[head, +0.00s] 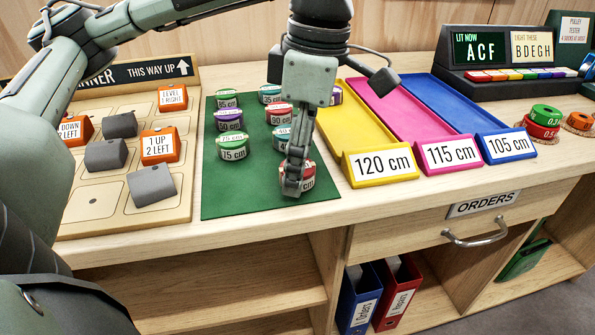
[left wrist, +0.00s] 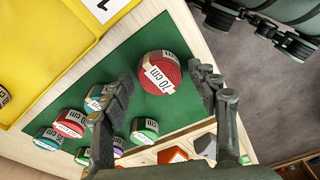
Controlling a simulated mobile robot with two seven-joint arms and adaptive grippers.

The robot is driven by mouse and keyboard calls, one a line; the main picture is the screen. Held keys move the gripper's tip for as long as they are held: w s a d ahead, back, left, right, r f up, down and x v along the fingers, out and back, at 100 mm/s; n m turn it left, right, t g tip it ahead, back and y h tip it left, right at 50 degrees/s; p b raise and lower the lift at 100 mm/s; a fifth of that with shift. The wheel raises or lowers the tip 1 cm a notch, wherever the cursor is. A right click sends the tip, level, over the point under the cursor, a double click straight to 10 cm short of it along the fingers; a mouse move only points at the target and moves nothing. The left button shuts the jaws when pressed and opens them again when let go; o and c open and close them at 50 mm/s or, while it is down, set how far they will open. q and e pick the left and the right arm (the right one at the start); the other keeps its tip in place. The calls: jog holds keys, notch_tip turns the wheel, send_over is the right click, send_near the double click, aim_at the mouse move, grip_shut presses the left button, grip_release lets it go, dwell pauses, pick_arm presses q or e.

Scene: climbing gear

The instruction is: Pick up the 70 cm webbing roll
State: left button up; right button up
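The 70 cm webbing roll (left wrist: 158,60) is red with a white label reading "70 cm". It sits on the green mat (left wrist: 190,112) near one corner. In the head view the roll (head: 308,180) is at the front right of the mat (head: 245,200), partly hidden behind my left gripper (head: 292,186). My left gripper points down over it. In the left wrist view the fingers of my left gripper (left wrist: 162,76) are apart, with the roll showing between and beyond the tips. I cannot tell whether they touch it. My right gripper is in neither view.
Several other labelled rolls stand on the mat, including a green 15 cm roll (head: 233,147) and a red 90 cm roll (head: 279,116). A yellow 120 cm tray (head: 365,125) lies right of the mat. A wooden board (head: 90,205) with orange and grey blocks is left.

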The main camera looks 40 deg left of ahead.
pick_arm(q)
jog(key=c, duration=0.9)
jog(key=shift+c, duration=0.2)
